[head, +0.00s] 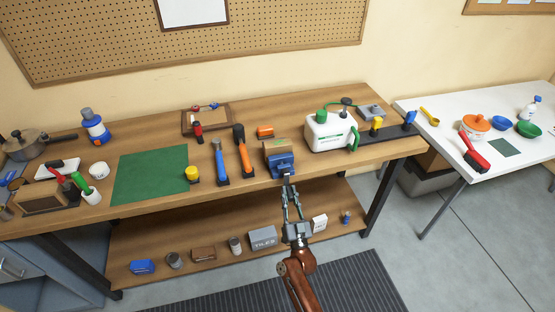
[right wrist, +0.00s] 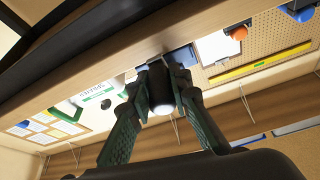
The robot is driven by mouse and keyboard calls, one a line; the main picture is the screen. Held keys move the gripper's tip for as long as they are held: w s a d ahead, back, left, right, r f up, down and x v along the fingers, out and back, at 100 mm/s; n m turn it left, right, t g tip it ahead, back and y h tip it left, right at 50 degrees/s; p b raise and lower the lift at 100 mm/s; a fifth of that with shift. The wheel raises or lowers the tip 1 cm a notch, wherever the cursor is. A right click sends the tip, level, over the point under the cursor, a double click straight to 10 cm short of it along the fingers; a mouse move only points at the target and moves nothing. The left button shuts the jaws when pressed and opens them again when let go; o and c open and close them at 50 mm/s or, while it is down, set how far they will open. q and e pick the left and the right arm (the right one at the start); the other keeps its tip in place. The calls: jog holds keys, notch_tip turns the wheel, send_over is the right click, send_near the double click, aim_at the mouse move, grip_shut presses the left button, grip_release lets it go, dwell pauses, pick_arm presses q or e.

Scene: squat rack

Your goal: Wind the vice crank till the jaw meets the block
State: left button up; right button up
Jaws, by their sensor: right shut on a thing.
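The blue vice (head: 281,165) stands at the front edge of the wooden workbench. A tan block (head: 275,145) sits at its back part; whether a gap is left between jaw and block is too small to tell. My right gripper (head: 289,188) reaches up from below to the front of the vice. In the right wrist view my right gripper (right wrist: 163,82) is shut on the crank handle, a dark grip with a pale rounded end (right wrist: 163,108). The rest of the crank is mostly hidden by the fingers. My left gripper is not in view.
An orange-handled tool (head: 244,156) and a blue-handled hammer (head: 219,162) stand left of the vice. A white jug (head: 328,132) stands close on the right. A lower shelf (head: 206,251) with a grey tiles box (head: 263,238) lies below the bench edge.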

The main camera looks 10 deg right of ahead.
jog(key=o, duration=0.8)
jog(key=shift+s, duration=0.1)
jog(key=shift+s+r+p, duration=0.1)
jog(key=shift+s+p, duration=0.65)
jog(key=shift+s, duration=0.5)
jog(key=shift+s+d+p, duration=0.1)
jog(key=shift+s+p, duration=0.85)
jog(key=shift+s, duration=1.2)
